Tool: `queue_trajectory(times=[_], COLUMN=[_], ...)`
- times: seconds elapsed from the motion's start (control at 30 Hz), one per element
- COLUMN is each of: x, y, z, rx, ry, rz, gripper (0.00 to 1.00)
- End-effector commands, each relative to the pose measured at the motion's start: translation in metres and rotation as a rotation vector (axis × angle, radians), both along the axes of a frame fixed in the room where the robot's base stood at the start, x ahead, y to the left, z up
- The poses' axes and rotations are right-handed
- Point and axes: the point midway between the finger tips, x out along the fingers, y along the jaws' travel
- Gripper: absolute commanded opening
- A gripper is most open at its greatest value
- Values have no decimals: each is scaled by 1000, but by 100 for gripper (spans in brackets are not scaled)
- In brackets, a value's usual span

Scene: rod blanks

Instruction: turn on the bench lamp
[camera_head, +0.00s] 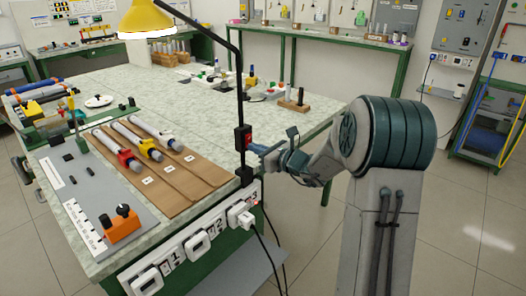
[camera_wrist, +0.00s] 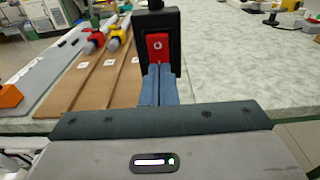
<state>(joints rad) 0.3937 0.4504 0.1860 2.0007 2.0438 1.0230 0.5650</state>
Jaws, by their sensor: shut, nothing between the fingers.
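The bench lamp has a yellow shade (camera_head: 146,18) on a bent black arm and a black post (camera_head: 240,100) at the bench's near right corner. The underside of the shade looks bright white; I cannot tell for certain whether it is lit. A black switch box with a red rocker (camera_head: 248,138) is on the post. The red rocker (camera_wrist: 158,46) also shows in the wrist view, with a white circle mark. My gripper (camera_head: 256,148) is shut and empty. Its blue fingertips (camera_wrist: 160,67) are at the rocker's lower edge and hide its bottom; I cannot tell whether they touch it.
The bench (camera_head: 220,100) carries brown boards (camera_head: 180,190) with rods in red and yellow holders, left of the post. A grey panel with an orange block (camera_head: 122,224) lies at the near left. White sockets (camera_head: 240,214) with black cables are on the bench front. Floor at the right is clear.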

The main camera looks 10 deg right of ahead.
Motion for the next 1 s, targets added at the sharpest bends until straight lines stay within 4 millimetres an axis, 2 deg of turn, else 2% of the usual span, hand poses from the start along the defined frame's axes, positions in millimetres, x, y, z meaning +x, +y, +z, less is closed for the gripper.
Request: queue_trajectory(times=[0.2,0.37,0.5,0.8,1.0], x=[-1,-8,-23,-76,-96], y=[1,-9,-24,-67,-82], z=[1,-2,-6,-13,-15], rx=[-2,-1,-2,-1,-1], ry=[1,1,1,3,1], rz=[1,-2,0,-2,-2], gripper=[0,0,0,0,0])
